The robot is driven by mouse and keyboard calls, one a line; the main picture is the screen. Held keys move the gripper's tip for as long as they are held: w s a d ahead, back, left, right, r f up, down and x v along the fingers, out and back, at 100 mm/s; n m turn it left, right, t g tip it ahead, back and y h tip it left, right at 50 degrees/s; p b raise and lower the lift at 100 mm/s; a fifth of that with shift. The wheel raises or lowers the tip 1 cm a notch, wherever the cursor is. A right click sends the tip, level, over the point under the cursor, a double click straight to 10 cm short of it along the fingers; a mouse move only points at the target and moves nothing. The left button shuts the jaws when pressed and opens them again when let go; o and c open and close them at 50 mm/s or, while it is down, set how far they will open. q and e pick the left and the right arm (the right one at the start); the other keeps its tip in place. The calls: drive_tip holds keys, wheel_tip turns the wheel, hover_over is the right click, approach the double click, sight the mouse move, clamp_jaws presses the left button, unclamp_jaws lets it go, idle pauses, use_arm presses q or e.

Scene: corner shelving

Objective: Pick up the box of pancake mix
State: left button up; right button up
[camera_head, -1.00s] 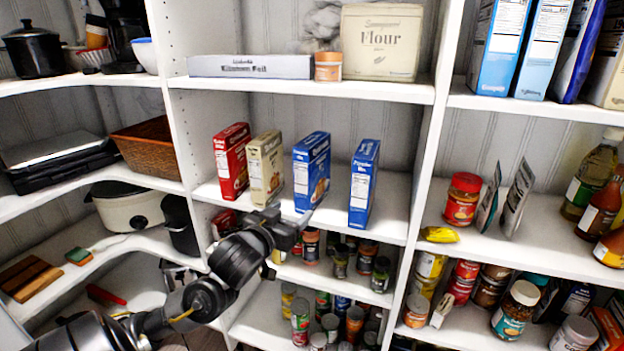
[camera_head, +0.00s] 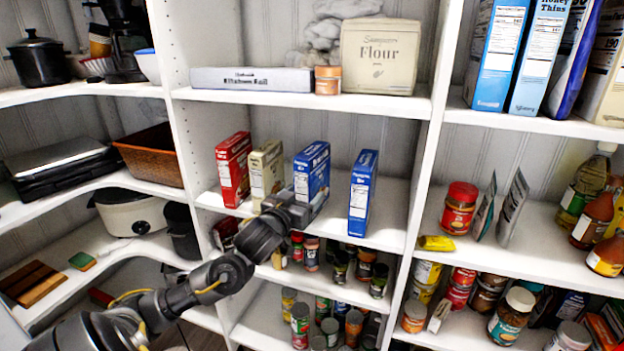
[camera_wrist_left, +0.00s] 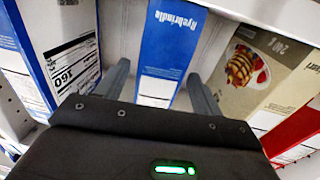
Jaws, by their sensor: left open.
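Two blue boxes stand upright on the middle shelf: the left blue box (camera_head: 313,168) and the right blue box (camera_head: 361,195). A beige box (camera_head: 265,172) is left of them; its face shows stacked pancakes in the left wrist view (camera_wrist_left: 245,70). Which box is the pancake mix I cannot tell from the small lettering. My left gripper (camera_head: 298,200) is open in front of the left blue box and hides its lower front. In the left wrist view that box (camera_wrist_left: 168,45) shows between the two fingers, one on each side. Whether they touch it is unclear. My right gripper is not in view.
A red box (camera_head: 233,168) stands left of the beige box. The right blue box (camera_wrist_left: 60,50) is close beside one finger in the left wrist view. Jars and cans (camera_head: 340,265) fill the shelf below. Shelf space right of the blue boxes is clear.

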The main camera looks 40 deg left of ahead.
sight(310, 151)
use_arm(q)
drive_tip(key=p+x, duration=0.1)
drive_tip(key=x, duration=0.2)
drive_tip(key=shift+w, duration=0.45)
drive_tip(key=shift+w+f, duration=0.1)
drive_tip(key=shift+w, duration=0.05)
drive_tip(key=c, duration=1.4)
drive_tip(key=shift+r, duration=0.35)
wheel_tip(310, 151, up, 10)
drive_tip(key=shift+f+p, duration=0.25)
drive_tip(key=shift+p, duration=0.45)
